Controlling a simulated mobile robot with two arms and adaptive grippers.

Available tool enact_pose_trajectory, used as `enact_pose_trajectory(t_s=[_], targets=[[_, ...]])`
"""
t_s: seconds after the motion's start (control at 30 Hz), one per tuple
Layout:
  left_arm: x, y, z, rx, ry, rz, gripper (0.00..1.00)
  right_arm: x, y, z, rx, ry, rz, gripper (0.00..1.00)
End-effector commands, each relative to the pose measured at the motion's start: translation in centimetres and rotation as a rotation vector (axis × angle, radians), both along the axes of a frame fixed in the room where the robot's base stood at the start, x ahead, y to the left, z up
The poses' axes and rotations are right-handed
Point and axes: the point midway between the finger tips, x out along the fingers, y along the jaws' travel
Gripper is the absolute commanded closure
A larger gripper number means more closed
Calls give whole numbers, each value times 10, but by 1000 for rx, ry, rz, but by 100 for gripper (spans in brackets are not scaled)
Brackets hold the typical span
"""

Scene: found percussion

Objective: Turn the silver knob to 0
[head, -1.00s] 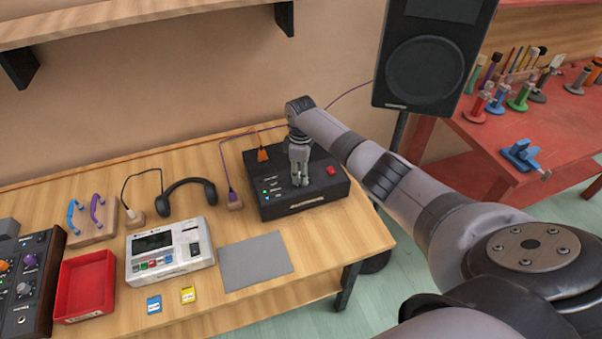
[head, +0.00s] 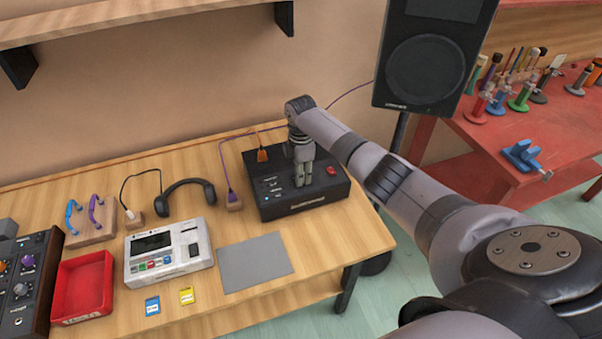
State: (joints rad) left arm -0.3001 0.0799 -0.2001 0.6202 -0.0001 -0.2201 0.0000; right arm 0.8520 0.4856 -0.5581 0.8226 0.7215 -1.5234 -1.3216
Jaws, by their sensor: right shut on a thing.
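My right gripper (head: 303,184) points down over the top of the black box (head: 330,200) on the wooden table. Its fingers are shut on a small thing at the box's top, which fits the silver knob. The fingers hide the knob, so its pointer and the 0 mark cannot be read. A red switch (head: 331,171) sits on the box just right of the fingers. Small lights and labels show left of the fingers. My left gripper is not in view.
An orange plug (head: 262,155) and a purple cable plug (head: 234,201) are by the box. A grey mat (head: 255,262), a white device (head: 170,250), headphones (head: 188,184) and a red tray (head: 83,288) lie left. A tall black speaker (head: 431,65) stands behind my right arm.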

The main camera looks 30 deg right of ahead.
Motion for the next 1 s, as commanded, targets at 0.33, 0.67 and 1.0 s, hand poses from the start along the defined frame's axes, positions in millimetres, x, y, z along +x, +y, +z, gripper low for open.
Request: enact_pose_trajectory(t_s=[0.33, 0.67, 1.0], targets=[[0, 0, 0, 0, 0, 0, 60, 2, 0, 2, -1, -5, 5, 100], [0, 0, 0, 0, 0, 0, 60, 1, 0, 1, 0, -2, 3, 54], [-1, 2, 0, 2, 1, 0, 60, 1, 0, 3, 0, -2, 3, 54]])
